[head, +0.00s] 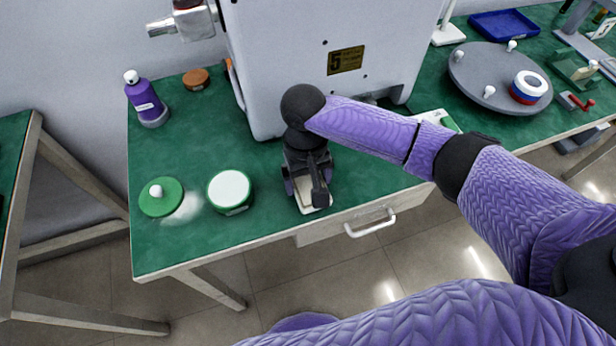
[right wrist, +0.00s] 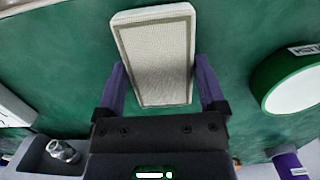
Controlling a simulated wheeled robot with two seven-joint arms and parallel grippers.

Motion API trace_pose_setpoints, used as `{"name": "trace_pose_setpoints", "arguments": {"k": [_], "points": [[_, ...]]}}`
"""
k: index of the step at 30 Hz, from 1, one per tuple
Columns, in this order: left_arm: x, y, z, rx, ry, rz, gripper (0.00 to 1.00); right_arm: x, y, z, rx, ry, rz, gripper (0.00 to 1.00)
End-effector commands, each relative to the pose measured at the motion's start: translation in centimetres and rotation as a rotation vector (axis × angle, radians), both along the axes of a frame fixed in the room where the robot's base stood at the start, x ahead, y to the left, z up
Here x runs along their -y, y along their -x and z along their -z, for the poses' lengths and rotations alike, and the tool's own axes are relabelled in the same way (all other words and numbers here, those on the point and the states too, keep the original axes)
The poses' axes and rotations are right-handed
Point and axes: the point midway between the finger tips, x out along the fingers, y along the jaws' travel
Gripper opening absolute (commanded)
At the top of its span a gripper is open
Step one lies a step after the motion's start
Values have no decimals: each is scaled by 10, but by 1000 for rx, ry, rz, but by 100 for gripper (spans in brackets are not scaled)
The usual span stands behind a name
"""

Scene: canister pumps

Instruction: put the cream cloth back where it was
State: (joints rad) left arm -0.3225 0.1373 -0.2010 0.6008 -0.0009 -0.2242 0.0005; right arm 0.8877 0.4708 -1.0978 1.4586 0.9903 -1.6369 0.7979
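The cream cloth (head: 308,207) lies near the front edge of the green table, mostly hidden under my right gripper in the head view. In the right wrist view the cloth (right wrist: 155,55) is a flat, cream rectangle with a darker border line. My right gripper (head: 308,188) points down over it. In the right wrist view its two purple fingers (right wrist: 160,82) stand wide apart, one on each side of the cloth. Green shows between the left finger and the cloth; the right finger is very close to its edge. My left gripper is not in view.
A green tin with a white top (head: 230,190) stands left of the gripper. Beside it are a pale smear (head: 184,207) and a green knobbed lid (head: 160,197). A purple bottle (head: 146,100) stands farther back. A large grey machine (head: 290,60) stands behind the gripper.

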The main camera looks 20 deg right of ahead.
Motion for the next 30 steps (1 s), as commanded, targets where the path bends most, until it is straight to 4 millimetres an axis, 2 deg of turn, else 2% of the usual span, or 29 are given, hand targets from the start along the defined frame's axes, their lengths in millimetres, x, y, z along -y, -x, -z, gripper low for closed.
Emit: {"name": "trace_pose_setpoints", "arguments": {"k": [8, 11, 18, 21, 25, 30], "points": [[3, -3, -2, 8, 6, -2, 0, 0, 0, -4, 0, 0, 0, 100], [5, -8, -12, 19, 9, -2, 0, -1, -2, -24, 3, -1, 0, 100], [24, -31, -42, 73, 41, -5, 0, -1, -10, -93, 4, -3, -1, 100], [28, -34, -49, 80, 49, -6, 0, -1, -13, -110, 3, -2, 0, 100], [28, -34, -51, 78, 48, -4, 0, -1, -14, -120, 0, -1, 0, 100], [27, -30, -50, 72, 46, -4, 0, -1, -14, -120, -1, -1, 0, 100]]}}
